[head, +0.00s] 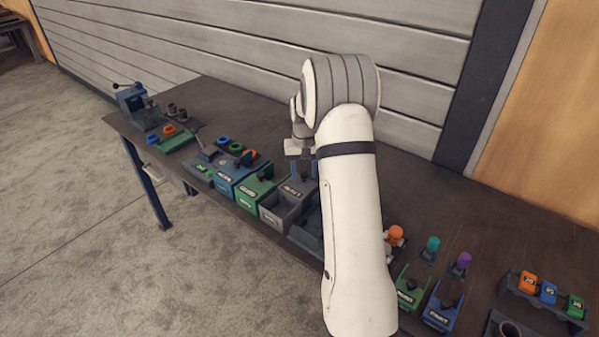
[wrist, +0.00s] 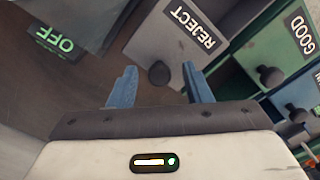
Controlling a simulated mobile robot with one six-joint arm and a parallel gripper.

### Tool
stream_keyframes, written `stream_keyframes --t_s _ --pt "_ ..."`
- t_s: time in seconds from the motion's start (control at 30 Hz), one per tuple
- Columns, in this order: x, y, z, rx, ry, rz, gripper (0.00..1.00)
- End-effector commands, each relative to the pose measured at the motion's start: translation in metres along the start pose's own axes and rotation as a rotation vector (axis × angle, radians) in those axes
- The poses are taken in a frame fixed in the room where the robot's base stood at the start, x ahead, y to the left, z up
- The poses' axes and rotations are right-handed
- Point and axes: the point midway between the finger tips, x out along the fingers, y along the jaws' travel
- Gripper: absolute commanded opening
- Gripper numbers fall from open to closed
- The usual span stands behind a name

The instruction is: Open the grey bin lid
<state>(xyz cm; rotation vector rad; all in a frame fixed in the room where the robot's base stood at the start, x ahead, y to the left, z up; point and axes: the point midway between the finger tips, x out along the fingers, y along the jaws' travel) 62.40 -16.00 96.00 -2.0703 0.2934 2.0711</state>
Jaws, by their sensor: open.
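The grey bin (head: 281,215) stands on the bench beside the green bin, left of my arm in the head view. Its grey lid (head: 296,189) is partly hidden by my gripper and arm. In the wrist view the lid (wrist: 175,38) carries a REJECT label and a dark round knob (wrist: 160,74). My gripper (wrist: 161,88) is open, its two blue fingers apart, with the knob showing between them. I cannot tell whether either finger touches the knob. In the head view my gripper (head: 301,165) is over the grey lid.
The green bin (head: 254,195), with a GOOD lid (wrist: 290,45), and the blue bin (head: 225,183) stand close on the left. A dark unit marked OFF (wrist: 52,40) shows at the other side. Right of my arm are coloured parts and an orange block (head: 527,281).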

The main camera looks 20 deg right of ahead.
Motion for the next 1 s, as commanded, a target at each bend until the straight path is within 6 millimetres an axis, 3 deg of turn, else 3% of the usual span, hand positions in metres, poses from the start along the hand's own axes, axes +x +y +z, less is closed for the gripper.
stream_keyframes --t_s 0.17,0.5,1.0 --pt "-0.016 0.0 -0.001 0.0 0.004 0.0 0.45" --pt "-0.069 0.001 0.001 0.0 0.003 0.0 0.45" --pt "-0.078 0.0 0.002 -0.001 0.0 0.0 0.45"
